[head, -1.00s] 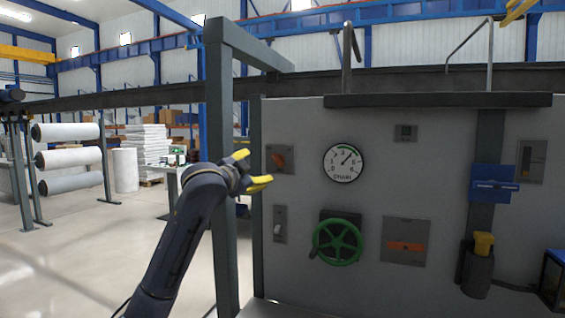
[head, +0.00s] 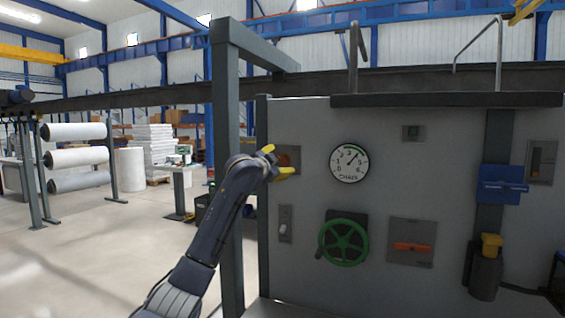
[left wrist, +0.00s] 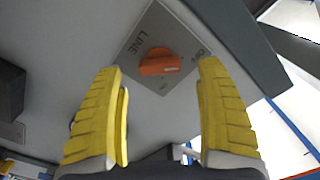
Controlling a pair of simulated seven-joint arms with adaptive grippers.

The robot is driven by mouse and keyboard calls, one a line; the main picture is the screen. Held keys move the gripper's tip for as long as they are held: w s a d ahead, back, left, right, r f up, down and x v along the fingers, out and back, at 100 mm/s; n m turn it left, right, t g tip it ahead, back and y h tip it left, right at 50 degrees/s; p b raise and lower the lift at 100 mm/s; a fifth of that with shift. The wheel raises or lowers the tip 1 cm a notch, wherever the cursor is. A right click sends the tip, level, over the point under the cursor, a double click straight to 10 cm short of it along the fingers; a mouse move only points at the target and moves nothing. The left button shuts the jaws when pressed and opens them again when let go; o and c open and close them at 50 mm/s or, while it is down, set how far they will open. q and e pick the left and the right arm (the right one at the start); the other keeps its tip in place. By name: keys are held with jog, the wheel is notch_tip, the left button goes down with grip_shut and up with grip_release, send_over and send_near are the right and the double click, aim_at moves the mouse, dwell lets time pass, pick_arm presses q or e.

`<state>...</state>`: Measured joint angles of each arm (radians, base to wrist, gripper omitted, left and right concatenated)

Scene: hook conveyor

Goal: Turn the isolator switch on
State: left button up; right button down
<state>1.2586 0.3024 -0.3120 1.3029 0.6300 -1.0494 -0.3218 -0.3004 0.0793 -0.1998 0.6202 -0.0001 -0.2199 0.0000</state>
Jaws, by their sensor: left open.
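An orange rotary switch (left wrist: 159,65) sits on a grey plate marked LINE (left wrist: 150,38) in the left wrist view. Its grip bar lies roughly crosswise in that picture. In the head view the switch plate (head: 297,157) is at the upper left of the grey panel, partly hidden by my left gripper (head: 281,161). My left gripper is open, with yellow fingers. In the left wrist view its fingertips are to either side of the switch, apart from it. Contact cannot be told. My right gripper is not in view.
The panel also holds a round gauge (head: 349,163), a green handwheel (head: 344,242), a small toggle switch (head: 286,222), an orange handle (head: 411,246) and a blue bracket (head: 503,185). A grey post (head: 228,110) stands close by my left arm.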

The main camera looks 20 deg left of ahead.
aim_at(282, 161)
pick_arm(q)
jog(key=shift+w+d, duration=0.2)
jog(key=shift+w, duration=1.7)
jog(key=c, duration=1.4)
